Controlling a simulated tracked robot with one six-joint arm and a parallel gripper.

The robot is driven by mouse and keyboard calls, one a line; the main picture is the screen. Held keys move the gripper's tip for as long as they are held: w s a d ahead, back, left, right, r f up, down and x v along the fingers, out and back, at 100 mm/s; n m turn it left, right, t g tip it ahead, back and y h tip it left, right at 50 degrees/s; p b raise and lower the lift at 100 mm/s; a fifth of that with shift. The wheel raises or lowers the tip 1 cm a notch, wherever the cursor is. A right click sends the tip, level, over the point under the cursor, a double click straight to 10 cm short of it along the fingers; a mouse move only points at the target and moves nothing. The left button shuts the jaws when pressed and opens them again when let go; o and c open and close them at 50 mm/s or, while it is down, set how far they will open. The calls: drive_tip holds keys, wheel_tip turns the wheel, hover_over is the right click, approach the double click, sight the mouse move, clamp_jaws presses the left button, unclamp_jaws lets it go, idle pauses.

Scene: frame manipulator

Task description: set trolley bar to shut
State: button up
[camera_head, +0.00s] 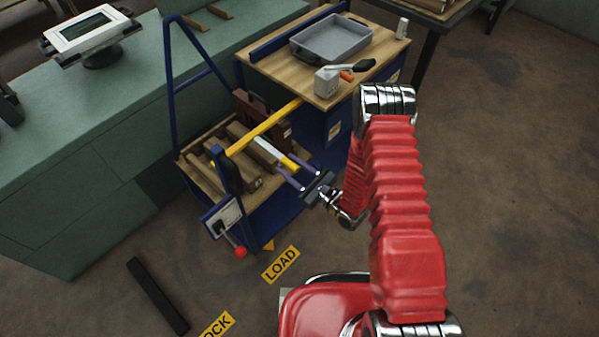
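The trolley (270,217) is a blue frame with a wooden deck. A yellow bar (262,130) lies slantwise across its load opening, from the dark upright post (226,170) at the front left toward the wooden-topped cabinet at the back right. A white and yellow strip (268,149) lies just below the bar, pointing toward my gripper. My gripper (285,163) reaches in from the right, its two fingers apart, with the strip's yellow end seen between them. I cannot tell whether the fingers touch it. The fingers are short of the yellow bar.
Brown blocks (240,175) lie on the trolley deck. A red knob (240,252) on a lever hangs below a white panel (222,216).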

drive_tip(key=v, duration=1.3)
drive_tip(key=shift+s+d, duration=0.2)
drive_tip(key=shift+s, duration=0.1)
drive_tip(key=shift+f, duration=0.1)
